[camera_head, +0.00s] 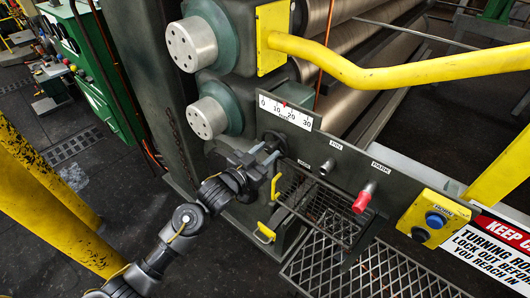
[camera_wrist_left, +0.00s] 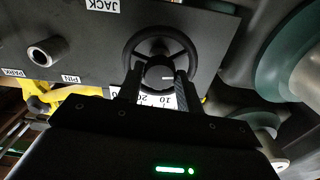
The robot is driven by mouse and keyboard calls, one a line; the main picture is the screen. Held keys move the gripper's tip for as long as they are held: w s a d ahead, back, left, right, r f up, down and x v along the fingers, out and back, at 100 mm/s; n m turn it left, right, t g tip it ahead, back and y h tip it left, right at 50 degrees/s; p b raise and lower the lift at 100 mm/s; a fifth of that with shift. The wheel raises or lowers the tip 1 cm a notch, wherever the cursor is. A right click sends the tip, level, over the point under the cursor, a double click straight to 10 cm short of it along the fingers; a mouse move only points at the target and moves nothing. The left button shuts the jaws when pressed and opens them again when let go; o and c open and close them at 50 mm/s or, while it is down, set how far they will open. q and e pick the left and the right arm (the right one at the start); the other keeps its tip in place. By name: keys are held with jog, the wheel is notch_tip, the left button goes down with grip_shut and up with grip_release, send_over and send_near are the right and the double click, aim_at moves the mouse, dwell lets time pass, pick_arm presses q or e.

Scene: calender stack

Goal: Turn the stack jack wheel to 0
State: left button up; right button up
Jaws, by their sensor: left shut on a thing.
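The stack jack wheel is a dark spoked handwheel on the grey panel, and its rim (camera_wrist_left: 128,50) shows in the left wrist view. In the head view it is mostly hidden behind my left gripper (camera_head: 268,160). In the left wrist view, my left gripper (camera_wrist_left: 158,88) has its two fingers on either side of the wheel's hub, shut on the wheel. The white scale (camera_head: 291,114) above the wheel reads 0 to 30. Its red pointer (camera_head: 284,103) stands between 10 and 20. My right gripper is not in view.
On the panel right of the wheel are a metal pin socket (camera_head: 326,167) and a red-ended park knob (camera_head: 366,197). A yellow button box (camera_head: 430,220) stands further right. A wire basket (camera_head: 315,205) hangs below. A yellow rail (camera_head: 400,70) crosses above.

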pick_arm(q)
jog(key=shift+m, duration=0.6)
jog(key=o, duration=1)
jog(key=b+v, duration=0.2)
jog(key=v, duration=0.8)
jog(key=shift+s+a+b, duration=0.25)
jog(key=shift+s+b, duration=0.05)
